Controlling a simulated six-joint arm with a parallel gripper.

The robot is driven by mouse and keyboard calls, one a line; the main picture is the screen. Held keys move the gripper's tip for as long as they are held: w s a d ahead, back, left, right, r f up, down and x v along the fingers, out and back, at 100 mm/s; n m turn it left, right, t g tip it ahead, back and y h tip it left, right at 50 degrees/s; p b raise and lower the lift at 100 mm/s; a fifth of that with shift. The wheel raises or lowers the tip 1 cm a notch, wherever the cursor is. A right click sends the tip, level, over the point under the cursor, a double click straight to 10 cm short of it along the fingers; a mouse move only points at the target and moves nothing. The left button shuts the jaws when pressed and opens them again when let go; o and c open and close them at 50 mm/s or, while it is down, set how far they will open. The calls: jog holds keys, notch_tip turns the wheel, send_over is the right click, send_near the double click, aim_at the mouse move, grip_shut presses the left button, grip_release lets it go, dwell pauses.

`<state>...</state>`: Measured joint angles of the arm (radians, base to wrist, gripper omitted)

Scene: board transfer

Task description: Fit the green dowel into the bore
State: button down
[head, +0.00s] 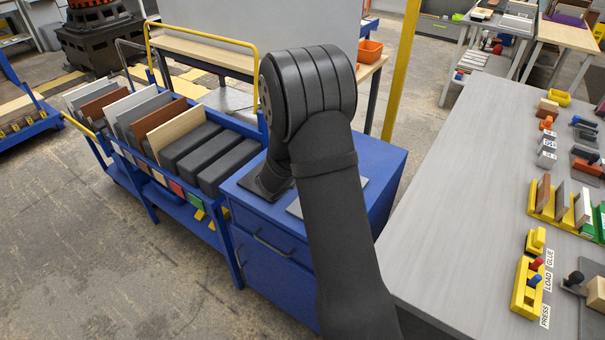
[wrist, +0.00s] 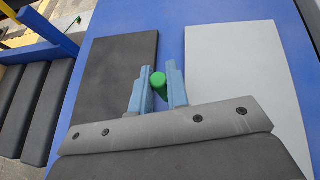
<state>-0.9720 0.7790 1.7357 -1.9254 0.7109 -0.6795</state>
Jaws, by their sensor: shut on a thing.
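In the wrist view, my gripper (wrist: 158,72) has its two light-blue fingers closed around the green dowel (wrist: 158,79). The dowel's round bright-green end shows between the fingertips, and its darker side runs back toward the palm. Beneath lies the blue cabinet top, with a dark plate (wrist: 118,72) to the left and a light grey plate (wrist: 245,85) to the right. In the head view my own arm hides the gripper and the dowel. I cannot make out a bore in either view.
The blue cabinet (head: 265,270) stands beside a blue cart (head: 145,205) holding upright boards and dark blocks. A long grey bench (head: 470,180) on the right carries yellow fixtures, including one with pegs (head: 525,290) by the PRESS, LOAD and GLUE labels. Open floor lies at lower left.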

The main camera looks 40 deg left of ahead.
jog(key=shift+f, duration=1.25)
jog(key=shift+f, duration=0.15)
jog(key=c, duration=1.4)
grip_release()
jog(key=shift+r, duration=0.2)
jog(key=v, duration=1.1)
jog(key=shift+s, duration=0.1)
jog(key=shift+o, duration=0.5)
jog(key=shift+s+d+r, duration=0.1)
jog(key=shift+s+r, duration=0.1)
jog(key=shift+s, duration=0.1)
